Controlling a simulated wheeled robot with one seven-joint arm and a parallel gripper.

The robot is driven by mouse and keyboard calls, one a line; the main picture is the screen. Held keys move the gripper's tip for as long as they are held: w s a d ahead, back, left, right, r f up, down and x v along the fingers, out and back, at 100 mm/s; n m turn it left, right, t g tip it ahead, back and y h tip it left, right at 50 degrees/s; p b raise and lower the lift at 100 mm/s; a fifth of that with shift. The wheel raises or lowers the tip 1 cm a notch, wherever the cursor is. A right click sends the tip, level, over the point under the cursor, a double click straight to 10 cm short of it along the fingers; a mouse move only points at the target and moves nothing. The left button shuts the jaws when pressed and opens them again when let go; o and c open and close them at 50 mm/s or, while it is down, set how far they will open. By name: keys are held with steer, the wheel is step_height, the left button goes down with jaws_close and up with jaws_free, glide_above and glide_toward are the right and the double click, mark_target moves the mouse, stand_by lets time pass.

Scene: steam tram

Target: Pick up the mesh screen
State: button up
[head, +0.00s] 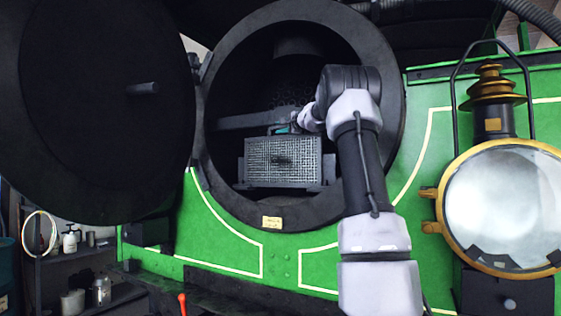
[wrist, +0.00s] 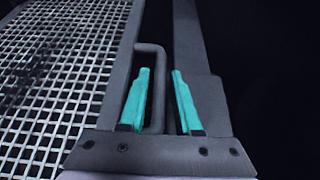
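The mesh screen (head: 283,170), a grey framed grid, stands upright in the round smokebox opening. In the wrist view its mesh (wrist: 62,75) fills the left side, with a thin bar handle (wrist: 158,75) on its frame edge. My gripper (head: 284,129) is at the screen's top edge, reaching in from the right. In the wrist view my gripper's teal fingers (wrist: 160,75) are apart. The handle bar runs between them, with the left finger on the screen side and a visible gap to the right finger. Contact with the left finger is hard to tell.
The dark smokebox rim (head: 388,95) surrounds my arm. The round door (head: 95,110) hangs open at left. A brass lamp (head: 505,205) stands at right on the green front. A dark ledge (head: 225,121) crosses behind the screen.

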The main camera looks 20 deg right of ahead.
jaws_close()
steer(key=shift+r, duration=0.1)
stand_by(1.1)
steer(key=shift+r, duration=0.1)
